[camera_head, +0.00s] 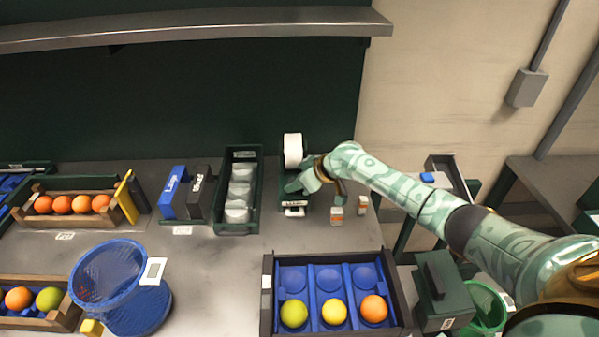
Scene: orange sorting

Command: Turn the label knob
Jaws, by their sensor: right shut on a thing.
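The label dispenser (293,197) stands at the back of the table, with a white label roll (293,151) on top and a white label at its front. My right gripper (300,186) reaches in from the right and is at the dispenser, just below the roll. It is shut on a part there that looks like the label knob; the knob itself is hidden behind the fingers. My left gripper is not in view.
A divided box (266,312) with fruit is in front, a blue mesh basket (135,314) at left front. The middle of the table is clear.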

